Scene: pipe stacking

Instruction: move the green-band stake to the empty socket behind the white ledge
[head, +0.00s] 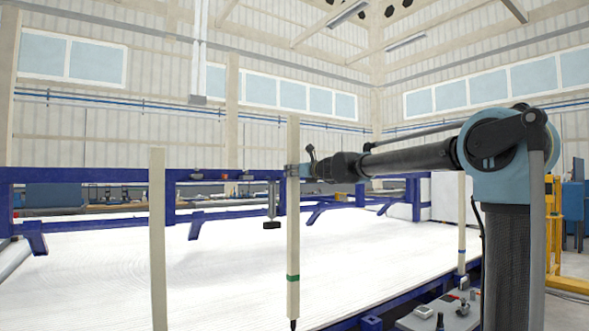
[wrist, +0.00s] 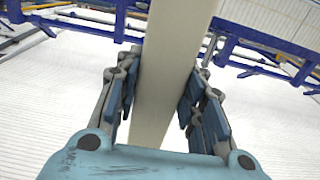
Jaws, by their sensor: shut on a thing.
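The green-band stake (head: 293,225) is a long pale square post, upright in the head view, with a green band low down and a dark tip at its bottom end. My gripper (head: 296,171) is shut on it above its middle. In the wrist view the stake (wrist: 172,50) runs between the two padded fingers of my gripper (wrist: 163,80). A wide white ribbed surface (head: 380,245) lies behind the stake; I cannot tell whether it is the white ledge. I cannot make out the empty socket.
A pale post (head: 157,240) stands left of the held stake. A thinner post (head: 462,215) with a blue band stands at the right. A blue frame (head: 90,175) runs along the back of the white surface.

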